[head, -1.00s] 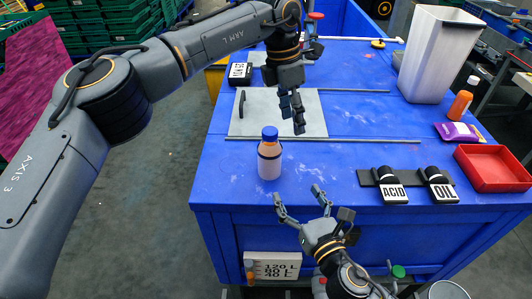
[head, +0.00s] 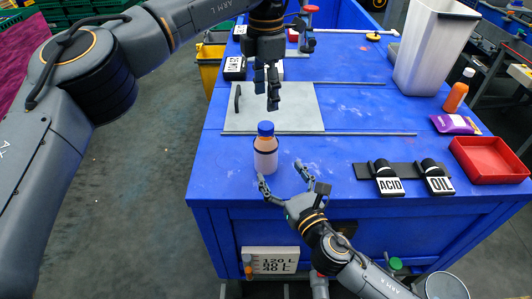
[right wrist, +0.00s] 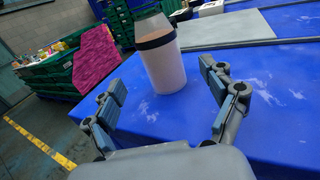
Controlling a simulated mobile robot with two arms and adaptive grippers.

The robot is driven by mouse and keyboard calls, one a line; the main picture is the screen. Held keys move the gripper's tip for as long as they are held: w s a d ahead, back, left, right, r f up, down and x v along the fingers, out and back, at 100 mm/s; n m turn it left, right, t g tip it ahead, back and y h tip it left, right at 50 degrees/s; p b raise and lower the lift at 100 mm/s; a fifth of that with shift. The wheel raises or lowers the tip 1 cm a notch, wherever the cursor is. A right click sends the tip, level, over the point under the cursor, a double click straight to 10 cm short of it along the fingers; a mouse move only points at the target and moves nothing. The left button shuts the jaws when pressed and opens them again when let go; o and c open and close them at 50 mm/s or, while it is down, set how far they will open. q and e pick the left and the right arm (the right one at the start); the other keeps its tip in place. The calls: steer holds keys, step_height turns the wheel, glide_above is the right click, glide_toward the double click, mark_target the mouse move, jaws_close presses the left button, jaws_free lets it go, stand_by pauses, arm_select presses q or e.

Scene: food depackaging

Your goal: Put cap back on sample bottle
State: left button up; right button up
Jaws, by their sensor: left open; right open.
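The sample bottle (head: 265,162) stands upright near the blue table's front edge, with pale orange contents and a dark band round its neck. My left gripper (head: 266,96) is open and empty, above the grey plate behind the bottle.
The grey plate (head: 300,112) with a dark handle lies behind the bottle. The ACID (head: 389,186) and OIL (head: 439,186) holders and a red tray (head: 497,165) are to the right. A tall white bin (head: 428,55) stands at the back right. The table between bottle and holders is clear.

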mark_target(266, 151)
steer(key=x, duration=0.9)
steer(key=shift+w, duration=0.15)
jaws_close()
arm_select(q)
steer(key=n, duration=0.9)
steer(key=shift+f, duration=0.1)
steer(key=shift+f, duration=3.95)
